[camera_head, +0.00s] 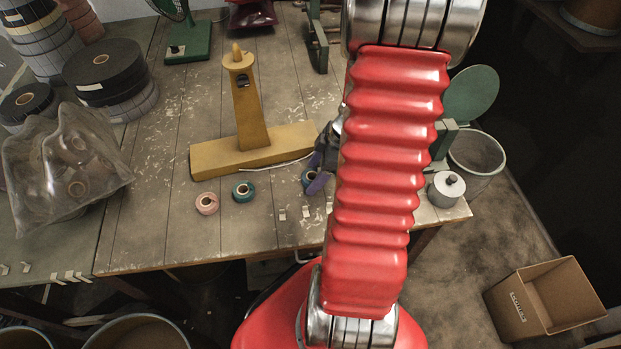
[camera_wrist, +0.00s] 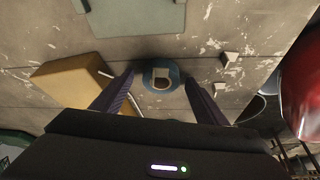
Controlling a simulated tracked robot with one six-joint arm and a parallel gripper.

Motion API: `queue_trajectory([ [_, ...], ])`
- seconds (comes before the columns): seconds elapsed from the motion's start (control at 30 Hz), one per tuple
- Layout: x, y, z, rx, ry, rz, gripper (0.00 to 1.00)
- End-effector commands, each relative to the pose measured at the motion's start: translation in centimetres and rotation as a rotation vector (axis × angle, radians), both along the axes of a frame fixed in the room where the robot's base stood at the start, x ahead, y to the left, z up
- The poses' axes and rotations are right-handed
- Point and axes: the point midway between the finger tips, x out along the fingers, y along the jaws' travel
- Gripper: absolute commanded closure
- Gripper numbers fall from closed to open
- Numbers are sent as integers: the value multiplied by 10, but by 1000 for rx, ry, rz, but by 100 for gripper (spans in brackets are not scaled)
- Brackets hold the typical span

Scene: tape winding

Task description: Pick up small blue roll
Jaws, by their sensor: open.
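The small blue roll (camera_wrist: 144,76) lies on the wooden table and shows between my two purple fingertips in the wrist view. In the head view the blue roll (camera_head: 308,178) is partly hidden by my gripper. My gripper (camera_wrist: 159,79) is open and empty, its fingers on either side of the roll in the picture. The remaining gap to the roll is hard to judge. In the head view my gripper (camera_head: 319,180) is largely hidden behind my red arm. A teal roll (camera_head: 235,190) and a pink roll (camera_head: 200,205) lie to the left.
A yellow stand (camera_head: 250,125) with a long base is just behind the rolls; its base (camera_wrist: 70,84) also shows in the wrist view. Small white pieces (camera_head: 282,214) lie near the front edge. A grey lidded pot (camera_head: 444,190) stands at the right corner.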

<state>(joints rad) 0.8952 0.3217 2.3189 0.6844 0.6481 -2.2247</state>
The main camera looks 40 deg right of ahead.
Motion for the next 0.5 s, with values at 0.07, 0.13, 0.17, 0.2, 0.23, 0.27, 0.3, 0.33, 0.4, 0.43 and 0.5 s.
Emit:
queue_trajectory([
  [0.07,0,0,0,0,0,0,37],
  [0.13,0,0,0,0,0,0,42],
  [0.17,0,0,0,0,0,0,44],
  [0.2,0,0,0,0,0,0,47],
  [0.23,0,0,0,0,0,0,49],
  [0.27,0,0,0,0,0,0,51],
  [0.3,0,0,0,0,0,0,54],
  [0.33,0,0,0,0,0,0,56],
  [0.4,0,0,0,0,0,0,61],
  [0.43,0,0,0,0,0,0,63],
  [0.5,0,0,0,0,0,0,68],
])
